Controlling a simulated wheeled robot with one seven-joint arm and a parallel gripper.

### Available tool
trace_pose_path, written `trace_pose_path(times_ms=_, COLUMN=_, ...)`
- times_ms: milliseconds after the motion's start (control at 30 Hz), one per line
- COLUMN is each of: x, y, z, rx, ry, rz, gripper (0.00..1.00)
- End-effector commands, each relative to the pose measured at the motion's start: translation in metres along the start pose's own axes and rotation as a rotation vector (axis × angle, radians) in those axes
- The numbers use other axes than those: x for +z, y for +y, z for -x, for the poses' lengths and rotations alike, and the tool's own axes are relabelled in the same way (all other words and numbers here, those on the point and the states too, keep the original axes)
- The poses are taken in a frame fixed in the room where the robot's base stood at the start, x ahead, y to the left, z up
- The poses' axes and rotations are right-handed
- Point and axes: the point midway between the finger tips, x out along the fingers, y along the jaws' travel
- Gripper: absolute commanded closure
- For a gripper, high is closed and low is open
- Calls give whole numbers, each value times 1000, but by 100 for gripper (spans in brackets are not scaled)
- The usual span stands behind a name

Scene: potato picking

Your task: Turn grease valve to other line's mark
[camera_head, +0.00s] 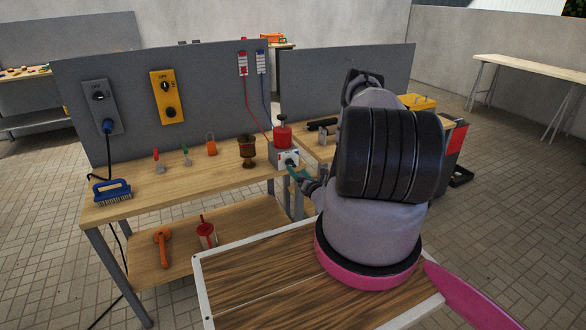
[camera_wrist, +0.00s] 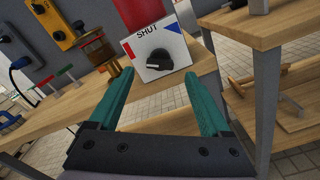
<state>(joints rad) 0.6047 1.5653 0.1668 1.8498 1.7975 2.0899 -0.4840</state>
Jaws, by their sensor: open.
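The grease valve (camera_head: 286,158) is a box at the bench's right end with a red canister (camera_head: 283,136) on top. In the wrist view its white plate (camera_wrist: 180,65) reads SHUT at the top, with a red mark (camera_wrist: 128,50) at left and a blue mark (camera_wrist: 174,28) at right. The black knob (camera_wrist: 160,60) has its bar, with a pale end, toward the lower left; I cannot surely tell which mark it points to. My gripper (camera_wrist: 158,85) is open and empty, its green fingers short of the box, one to each side of the knob in the picture.
Red and blue lines run from wall panels (camera_head: 251,63) toward the valve. A brass cup (camera_head: 248,151) stands left of the valve. Another bench (camera_wrist: 270,25) stands close on the right.

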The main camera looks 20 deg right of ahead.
Motion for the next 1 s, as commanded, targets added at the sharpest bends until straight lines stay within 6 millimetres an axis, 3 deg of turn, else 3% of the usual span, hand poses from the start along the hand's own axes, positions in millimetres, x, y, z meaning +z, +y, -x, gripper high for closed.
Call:
trace_pose_path(times_ms=100, x=1, y=1, z=-22, rx=3, ry=-2, rz=1, gripper=18)
trace_pose_path(times_ms=300, x=1, y=0, z=-42, rx=1, ry=-1, rz=0, gripper=18)
trace_pose_path(times_ms=633, x=0, y=0, z=-46, rx=0, ry=0, rz=0, gripper=18)
trace_pose_path(times_ms=667, x=0, y=0, z=-46, rx=0, ry=0, rz=-1, gripper=22)
trace_pose_path(times_ms=867, x=0, y=0, z=-46, rx=0, ry=0, rz=0, gripper=99)
trace_pose_path(times_ms=1000, x=0, y=0, z=-46, rx=0, ry=0, rz=-3, gripper=100)
